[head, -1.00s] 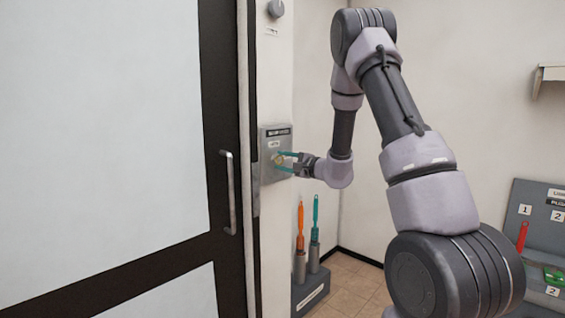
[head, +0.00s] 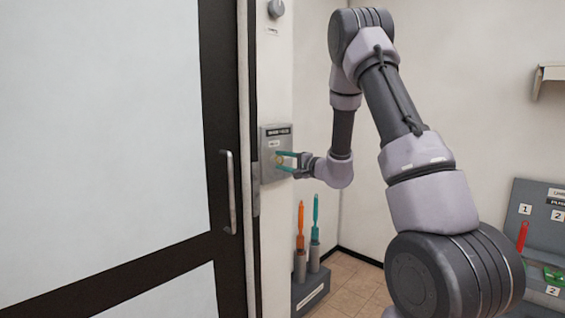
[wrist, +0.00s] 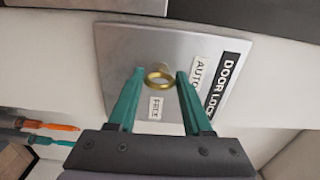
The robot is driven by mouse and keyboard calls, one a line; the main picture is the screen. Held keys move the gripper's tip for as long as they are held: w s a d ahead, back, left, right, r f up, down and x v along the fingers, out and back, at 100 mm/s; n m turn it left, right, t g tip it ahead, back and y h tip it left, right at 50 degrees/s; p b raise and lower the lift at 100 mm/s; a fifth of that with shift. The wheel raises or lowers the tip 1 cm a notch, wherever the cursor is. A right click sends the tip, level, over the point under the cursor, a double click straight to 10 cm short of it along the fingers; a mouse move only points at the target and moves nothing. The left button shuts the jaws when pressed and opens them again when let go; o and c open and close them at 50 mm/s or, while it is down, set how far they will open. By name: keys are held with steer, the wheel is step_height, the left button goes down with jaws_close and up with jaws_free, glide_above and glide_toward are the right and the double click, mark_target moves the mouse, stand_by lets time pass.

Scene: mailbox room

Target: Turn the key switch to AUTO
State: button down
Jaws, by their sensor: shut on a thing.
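The key switch is a grey metal panel (head: 268,172) on the wall beside the door; it also shows in the wrist view (wrist: 120,50). It bears a black DOOR LOCK label (wrist: 228,85), a white AUTO label (wrist: 198,76) and a white FREE label (wrist: 154,108). A gold ring-shaped key (wrist: 160,87) stands at its middle. My gripper (wrist: 161,73) has its teal fingertips on either side of the key and is shut on it. It also shows in the head view (head: 277,161). Which label the key points to cannot be told.
A dark-framed door (head: 228,80) with a vertical handle (head: 228,190) is left of the panel. Orange (head: 300,225) and teal (head: 315,220) handled tools stand in a grey holder (head: 312,292) below. A grey board (head: 520,205) is at right.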

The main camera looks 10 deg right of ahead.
steer(key=shift+f, duration=0.1)
steer(key=shift+c, duration=1.6)
jaws_free()
steer(key=v, duration=1.1)
steer(key=shift+a, duration=0.1)
